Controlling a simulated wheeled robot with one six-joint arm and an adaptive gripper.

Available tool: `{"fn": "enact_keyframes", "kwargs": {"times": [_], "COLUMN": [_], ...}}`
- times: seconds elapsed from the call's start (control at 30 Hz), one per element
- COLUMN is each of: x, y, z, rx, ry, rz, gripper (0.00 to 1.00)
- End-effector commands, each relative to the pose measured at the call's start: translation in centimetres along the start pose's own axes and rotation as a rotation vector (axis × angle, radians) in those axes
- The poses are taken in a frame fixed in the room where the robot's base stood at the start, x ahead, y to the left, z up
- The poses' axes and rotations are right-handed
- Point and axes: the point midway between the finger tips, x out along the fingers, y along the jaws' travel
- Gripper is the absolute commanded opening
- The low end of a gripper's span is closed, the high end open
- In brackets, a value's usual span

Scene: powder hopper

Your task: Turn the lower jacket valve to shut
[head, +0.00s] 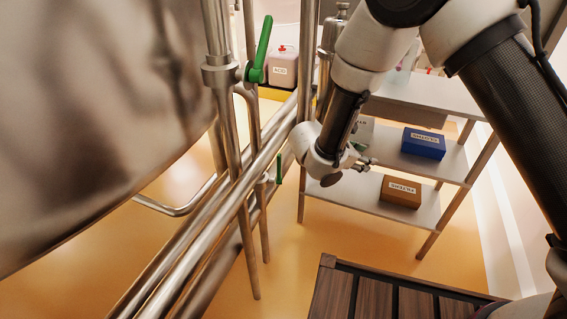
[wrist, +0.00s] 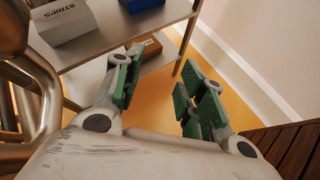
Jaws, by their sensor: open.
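The lower jacket valve (head: 279,168) shows in the head view as a small green lever, seen as a narrow upright strip, beside a thin vertical pipe left of my wrist. A larger upper valve (head: 260,50) has a green lever pointing up and slightly right. My gripper (head: 366,164) is to the right of the lower lever, apart from it, pointing right towards the shelves. In the wrist view my gripper (wrist: 160,92) has its green-padded fingers spread with nothing between them. I cannot make out either valve lever in the wrist view.
Metal pipes (head: 225,205) run beside a large steel vessel (head: 90,100) on the left. A shelf rack (head: 425,210) holds a blue box (head: 423,143) and a brown box (head: 400,191). A dark slatted surface (head: 385,297) is at the bottom. Orange floor lies open between.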

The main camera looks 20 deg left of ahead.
Motion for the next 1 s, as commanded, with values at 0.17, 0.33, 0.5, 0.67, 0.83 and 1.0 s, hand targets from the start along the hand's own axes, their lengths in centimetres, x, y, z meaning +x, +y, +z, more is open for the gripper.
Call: {"fn": "enact_keyframes", "kwargs": {"times": [0.17, 0.33, 0.5, 0.67, 0.83, 1.0], "x": [-3.3, -7.7, -10.6, -9.8, -7.9, -6.4], "y": [7.0, 11.1, 13.0, 14.4, 16.6, 18.2], "z": [-13.9, -19.7, -21.3, -21.7, -22.2, -22.7], "rx": [-0.395, -0.565, -0.631, -0.640, -0.638, -0.638], "ry": [-0.033, -0.050, -0.068, -0.073, -0.073, -0.072], "rz": [0.429, 0.715, 0.860, 0.875, 0.874, 0.874], "gripper": [0.40, 0.40, 0.40, 0.40, 0.40, 0.40]}}
